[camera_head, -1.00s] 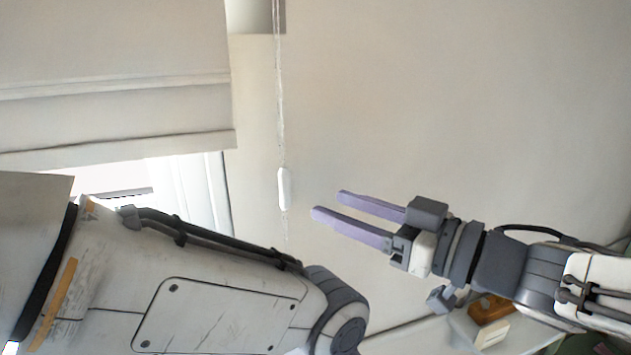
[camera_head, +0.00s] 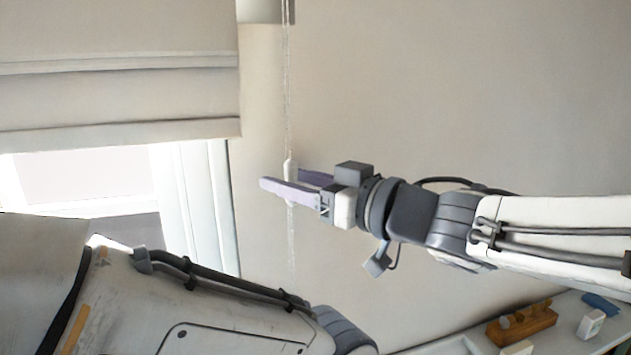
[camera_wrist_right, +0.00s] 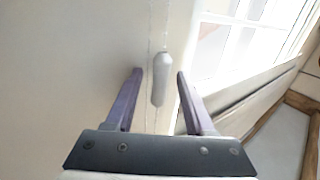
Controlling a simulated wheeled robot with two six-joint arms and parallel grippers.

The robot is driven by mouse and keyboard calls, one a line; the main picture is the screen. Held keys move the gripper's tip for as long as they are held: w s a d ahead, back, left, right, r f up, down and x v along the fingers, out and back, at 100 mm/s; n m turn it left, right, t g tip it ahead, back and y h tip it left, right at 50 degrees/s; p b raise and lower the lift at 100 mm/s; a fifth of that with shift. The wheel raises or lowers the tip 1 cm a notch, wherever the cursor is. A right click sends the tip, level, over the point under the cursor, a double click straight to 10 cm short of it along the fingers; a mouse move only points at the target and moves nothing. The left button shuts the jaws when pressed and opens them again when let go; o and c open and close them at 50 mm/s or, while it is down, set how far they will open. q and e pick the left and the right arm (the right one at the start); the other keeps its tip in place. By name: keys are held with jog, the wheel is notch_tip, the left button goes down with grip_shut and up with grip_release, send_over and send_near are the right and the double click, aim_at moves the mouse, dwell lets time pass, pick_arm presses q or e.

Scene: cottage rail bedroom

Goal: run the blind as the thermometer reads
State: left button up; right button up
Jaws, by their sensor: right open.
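The blind (camera_head: 120,80) is a pale folded fabric shade, partly lowered over the window at the upper left. Its cord (camera_head: 287,90) hangs down the wall to the right of it, with a white oblong pull (camera_head: 290,169) on it. My right gripper (camera_head: 292,183) is open, with its purple fingers at the pull. In the right wrist view the pull (camera_wrist_right: 162,79) lies between the open fingers, and no grip on it shows. My left gripper is out of view; only a large arm part shows at lower left. I cannot pick out a thermometer for certain.
The bright window (camera_head: 95,180) is below the blind. A shelf at the lower right bears a wooden block (camera_head: 522,323), a small white device (camera_head: 591,324) and a blue item (camera_head: 601,304). The wall around the cord is clear.

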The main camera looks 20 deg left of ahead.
jog(key=shift+a, duration=0.1)
grip_shut()
dwell(1.4)
